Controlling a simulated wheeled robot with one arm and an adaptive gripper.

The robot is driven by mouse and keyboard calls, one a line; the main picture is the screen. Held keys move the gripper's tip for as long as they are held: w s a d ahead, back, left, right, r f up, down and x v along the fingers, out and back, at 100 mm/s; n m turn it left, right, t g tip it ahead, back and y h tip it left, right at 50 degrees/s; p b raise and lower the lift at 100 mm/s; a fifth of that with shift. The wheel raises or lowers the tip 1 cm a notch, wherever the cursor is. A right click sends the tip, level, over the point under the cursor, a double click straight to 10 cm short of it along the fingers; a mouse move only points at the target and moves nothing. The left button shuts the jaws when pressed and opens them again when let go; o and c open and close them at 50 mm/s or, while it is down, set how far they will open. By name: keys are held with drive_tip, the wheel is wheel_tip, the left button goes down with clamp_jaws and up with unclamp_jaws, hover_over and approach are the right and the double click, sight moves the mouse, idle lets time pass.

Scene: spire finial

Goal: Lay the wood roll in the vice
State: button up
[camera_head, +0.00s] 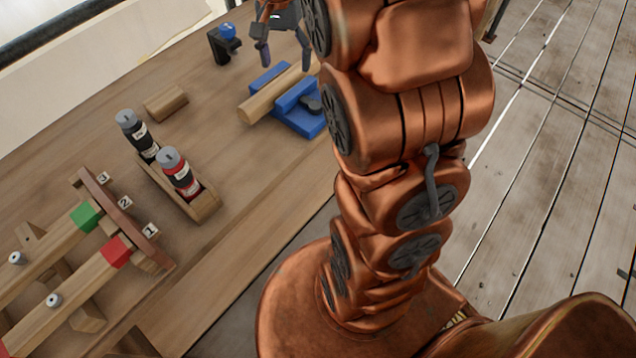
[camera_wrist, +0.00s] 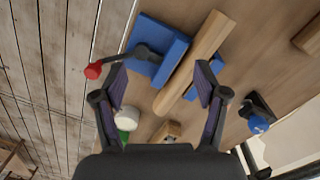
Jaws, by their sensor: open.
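The wood roll (camera_head: 262,103), a long pale rod, lies in the blue vice (camera_head: 306,123), between its two blue jaws. One end sticks out towards the lower left in the head view. In the wrist view the roll (camera_wrist: 193,62) runs slantwise between the larger blue part of the vice (camera_wrist: 168,42) and the narrow blue jaw. A dark handle with a red knob (camera_wrist: 93,70) is on the vice. My gripper (camera_head: 285,62) is open and empty, above and apart from the roll's far end. Its spread fingers (camera_wrist: 160,84) show in the wrist view. My arm hides part of the vice area.
A black stand with a blue knob (camera_head: 225,40) is at the back. A short wood block (camera_head: 166,103) lies left of the vice. Two bottles (camera_head: 180,172) stand at a wooden holder (camera_head: 205,208). A numbered wooden rack (camera_head: 120,215) is at lower left. The bench between is bare.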

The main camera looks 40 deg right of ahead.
drive_tip(key=s+a+f+n, duration=0.1)
drive_tip(key=s+a+n, duration=0.2)
drive_tip(key=s, duration=0.5)
drive_tip(key=s+a+f+n, duration=0.2)
drive_tip(key=s+a+n, duration=0.1)
drive_tip(key=s, duration=0.6)
drive_tip(key=s+a+f+n+g, duration=0.1)
drive_tip(key=s+a+f+n, duration=0.1)
drive_tip(key=s+a, duration=0.3)
drive_tip(key=s+n, duration=0.1)
drive_tip(key=s, duration=0.3)
drive_tip(key=shift+a+n, duration=0.3)
drive_tip(key=shift+n, duration=0.1)
drive_tip(key=shift+f, duration=0.1)
drive_tip(key=shift+r+p, duration=0.45)
